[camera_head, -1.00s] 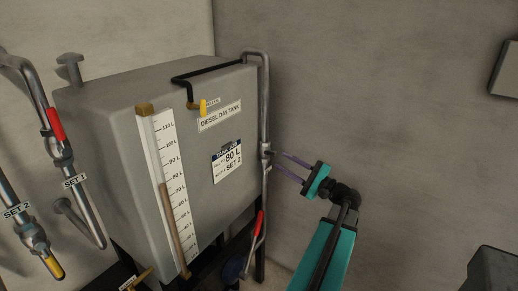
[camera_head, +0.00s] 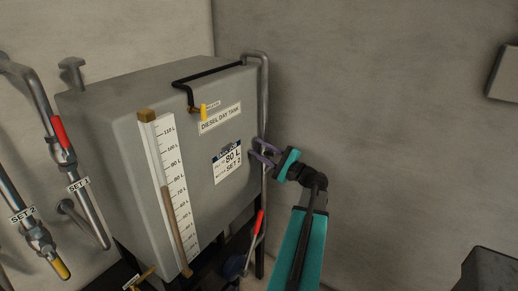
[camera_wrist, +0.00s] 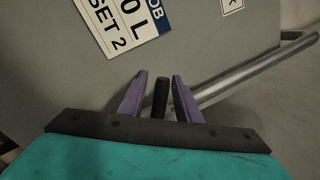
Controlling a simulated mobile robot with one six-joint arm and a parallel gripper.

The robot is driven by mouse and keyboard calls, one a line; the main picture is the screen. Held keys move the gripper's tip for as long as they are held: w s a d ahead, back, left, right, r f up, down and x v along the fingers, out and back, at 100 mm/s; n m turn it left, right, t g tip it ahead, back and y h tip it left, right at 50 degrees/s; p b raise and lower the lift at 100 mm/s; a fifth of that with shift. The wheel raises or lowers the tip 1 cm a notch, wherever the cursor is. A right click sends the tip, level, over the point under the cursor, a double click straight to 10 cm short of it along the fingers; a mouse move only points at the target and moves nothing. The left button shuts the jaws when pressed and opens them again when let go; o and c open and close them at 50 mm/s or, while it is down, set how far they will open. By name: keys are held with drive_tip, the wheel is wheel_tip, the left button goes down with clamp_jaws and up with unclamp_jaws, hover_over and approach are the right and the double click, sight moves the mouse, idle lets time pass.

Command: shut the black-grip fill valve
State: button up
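The black grip (camera_wrist: 160,97) of the fill valve stands between my two purple fingers in the wrist view, with a narrow gap on each side. In the head view my gripper (camera_head: 264,151) is at the vertical pipe (camera_head: 264,100) on the right side of the diesel day tank (camera_head: 195,85). The fingers are apart there, and they hide the grip and valve body. In the wrist view my gripper (camera_wrist: 158,98) is open around the grip, not visibly clamping it.
The tank front carries a sight gauge (camera_head: 165,185), an 80 L placard (camera_head: 227,161) and a yellow-tipped handle (camera_head: 203,113). A red-handled valve (camera_head: 259,223) is below my gripper. SET 1 (camera_head: 78,184) and SET 2 (camera_head: 23,215) pipes are at left. Open space lies to the right.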

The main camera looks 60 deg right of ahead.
drive_tip(key=shift+w, duration=0.1)
drive_tip(key=shift+c, duration=0.5)
clamp_jaws()
drive_tip(key=shift+a+f+n+b, duration=0.15)
drive_tip(key=shift+f+n+b, duration=0.15)
drive_tip(key=shift+b, duration=0.4)
drive_tip(key=n+b, duration=0.1)
drive_tip(key=b, duration=0.1)
drive_tip(key=f+n+y+b, duration=0.1)
drive_tip(key=b, duration=0.2)
drive_tip(key=f+n+b, duration=0.1)
drive_tip(key=n+b, duration=0.1)
drive_tip(key=shift+a+y, duration=0.3)
drive_tip(key=shift+a, duration=0.1)
drive_tip(key=n+b, duration=0.1)
drive_tip(key=b, duration=0.1)
drive_tip(key=f+n+b, duration=0.1)
drive_tip(key=b, duration=0.1)
drive_tip(key=shift+a+n+y+b, duration=0.15)
drive_tip(key=shift+n+y+b, duration=0.15)
drive_tip(key=shift+n+b, duration=0.1)
drive_tip(key=shift+f+n+b, duration=0.1)
drive_tip(key=shift+n+b, duration=0.2)
drive_tip(key=shift+n, duration=0.1)
drive_tip(key=shift+o, duration=0.5)
unclamp_jaws()
